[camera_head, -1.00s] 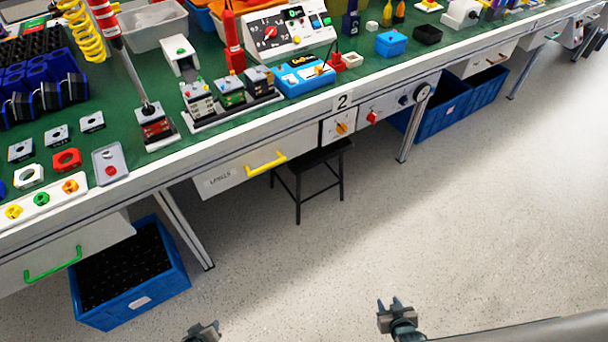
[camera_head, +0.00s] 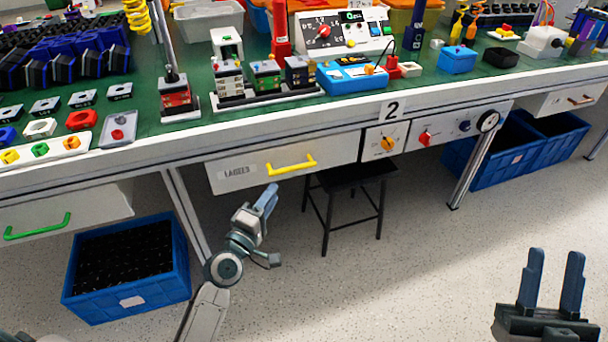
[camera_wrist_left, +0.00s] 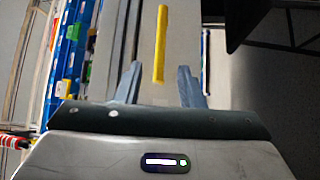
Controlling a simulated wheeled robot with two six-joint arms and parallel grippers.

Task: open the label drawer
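The label drawer (camera_head: 235,174) is a pale front marked LABELS under the bench edge, and it looks closed. Its yellow bar handle (camera_head: 291,165) runs across the front; it also shows in the left wrist view (camera_wrist_left: 161,45). My left gripper (camera_head: 268,195) is just below and left of the handle in the head view, apparently short of it. In the left wrist view its two fingers (camera_wrist_left: 157,82) are spread and empty, with the handle ahead, in line with the gap. My right gripper (camera_head: 554,265) is open and empty, over the floor at lower right.
A dark stool (camera_head: 350,180) stands below. A blue crate (camera_head: 128,270) and a drawer with a green handle (camera_head: 38,227) are at left.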

